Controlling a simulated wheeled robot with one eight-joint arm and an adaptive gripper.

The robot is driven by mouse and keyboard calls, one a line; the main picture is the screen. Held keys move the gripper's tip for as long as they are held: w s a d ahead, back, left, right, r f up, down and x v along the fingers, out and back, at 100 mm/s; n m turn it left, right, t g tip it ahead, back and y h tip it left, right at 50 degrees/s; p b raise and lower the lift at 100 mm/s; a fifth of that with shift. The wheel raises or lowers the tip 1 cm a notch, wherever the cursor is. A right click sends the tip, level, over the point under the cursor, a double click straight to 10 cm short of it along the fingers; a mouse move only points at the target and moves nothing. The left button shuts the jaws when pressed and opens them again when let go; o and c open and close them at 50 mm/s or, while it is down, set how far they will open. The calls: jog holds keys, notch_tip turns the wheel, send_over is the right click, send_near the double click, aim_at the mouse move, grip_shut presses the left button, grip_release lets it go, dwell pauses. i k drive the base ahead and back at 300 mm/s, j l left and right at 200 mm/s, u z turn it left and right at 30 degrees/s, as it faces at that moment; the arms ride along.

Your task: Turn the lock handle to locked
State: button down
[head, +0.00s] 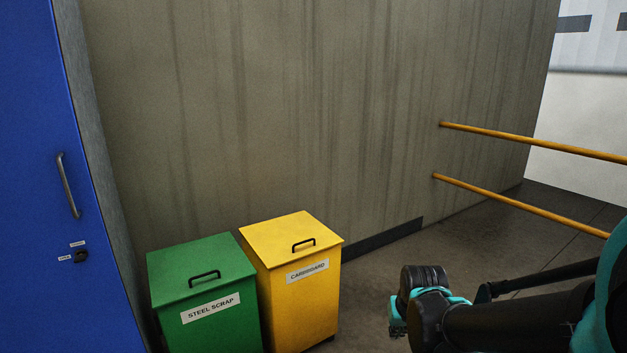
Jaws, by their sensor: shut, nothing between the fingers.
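A small black lock handle (81,256) sits low on the blue door (35,180) at the left of the head view. Two small white labels are beside it, one above and one to its left; their text is too small to read. The handle's exact angle is hard to make out. My gripper (397,322) is at the lower right, partly hidden by my own dark and teal arm. It is shut and empty, far to the right of the lock handle and touching nothing visible.
A grey pull handle (68,186) is above the lock. A green steel scrap bin (205,275) and a yellow cardboard bin (300,262) stand against the concrete wall, between door and gripper. Two orange rails (530,140) stick out at the right. Some floor (385,265) is clear.

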aim_at(81, 257)
jog(key=u, duration=2.05)
